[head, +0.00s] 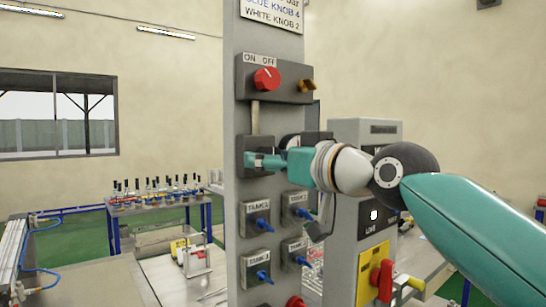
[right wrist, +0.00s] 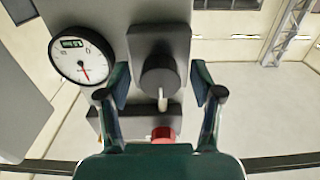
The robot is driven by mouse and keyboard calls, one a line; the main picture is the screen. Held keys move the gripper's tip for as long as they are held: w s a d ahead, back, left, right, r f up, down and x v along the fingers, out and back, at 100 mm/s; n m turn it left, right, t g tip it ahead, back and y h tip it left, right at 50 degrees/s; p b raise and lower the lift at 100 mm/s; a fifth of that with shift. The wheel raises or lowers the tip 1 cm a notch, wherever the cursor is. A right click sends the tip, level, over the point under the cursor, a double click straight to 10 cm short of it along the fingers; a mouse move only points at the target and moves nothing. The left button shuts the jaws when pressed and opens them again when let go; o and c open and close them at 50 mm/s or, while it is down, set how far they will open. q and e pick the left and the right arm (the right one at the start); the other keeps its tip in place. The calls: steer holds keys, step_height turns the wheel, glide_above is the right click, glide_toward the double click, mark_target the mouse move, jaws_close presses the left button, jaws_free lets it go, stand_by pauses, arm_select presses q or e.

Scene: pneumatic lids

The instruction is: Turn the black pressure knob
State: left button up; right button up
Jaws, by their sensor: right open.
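The black pressure knob (right wrist: 160,77) sits on a grey box in the right wrist view. My right gripper (right wrist: 162,82) is open, with one finger on each side of the knob and a visible gap on both sides. In the head view my right gripper (head: 252,160) reaches the front of the grey knob box (head: 246,142) on the panel post, from the right. There the gripper hides the knob, and I cannot tell its angle. My left gripper is in neither view.
A round gauge (right wrist: 83,56) is beside the knob. A red ON/OFF knob (head: 267,78) is above it, and several blue-handled tank valves (head: 257,222) are below. A yellow panel with a red switch (head: 382,280) stands at right. A bench (head: 160,207) is behind.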

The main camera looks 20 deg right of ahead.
steer(key=shift+c, duration=0.3)
steer(key=c, duration=1.1)
steer(key=shift+n, duration=0.4)
steer(key=n, duration=1.1)
steer(key=shift+f+b, duration=0.1)
steer(key=shift+b, duration=0.2)
steer(key=o, duration=1.2)
steer(key=shift+c, duration=0.2)
